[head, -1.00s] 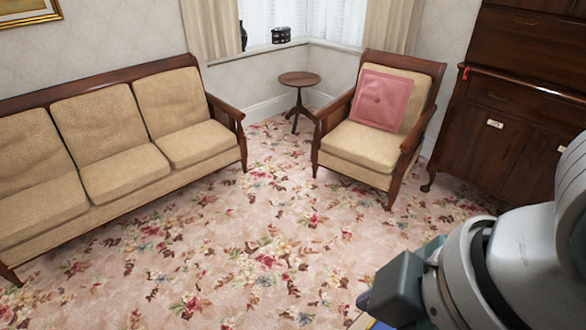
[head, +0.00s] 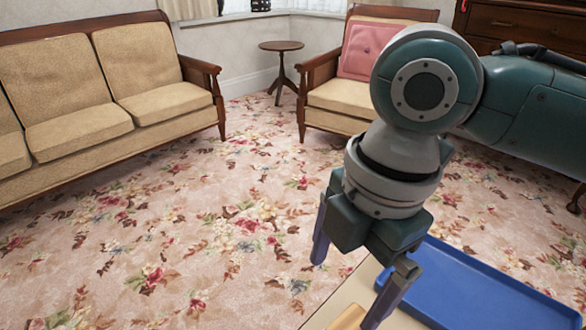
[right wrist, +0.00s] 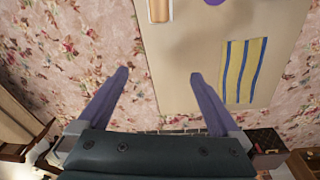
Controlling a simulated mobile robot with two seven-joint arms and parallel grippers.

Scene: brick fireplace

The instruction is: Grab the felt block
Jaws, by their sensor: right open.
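A small tan block-like object (head: 350,318) shows at the bottom edge of the head view, on a pale tabletop (head: 330,298). In the right wrist view a tan-orange object (right wrist: 160,10) and a purple object (right wrist: 215,2) are cut off by the top edge. I cannot tell which, if any, is the felt block. My right gripper (head: 345,294) is open and empty, above the table's edge. In the right wrist view its fingers (right wrist: 159,75) are spread, pointing toward the tabletop, apart from the objects. My left gripper is out of view.
A blue tray (head: 490,290) lies on the table at the right. A yellow-and-blue striped flat item (right wrist: 243,70) lies on the tabletop. A sofa (head: 100,85), an armchair (head: 335,98) and a small round table (head: 281,46) stand beyond clear carpet.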

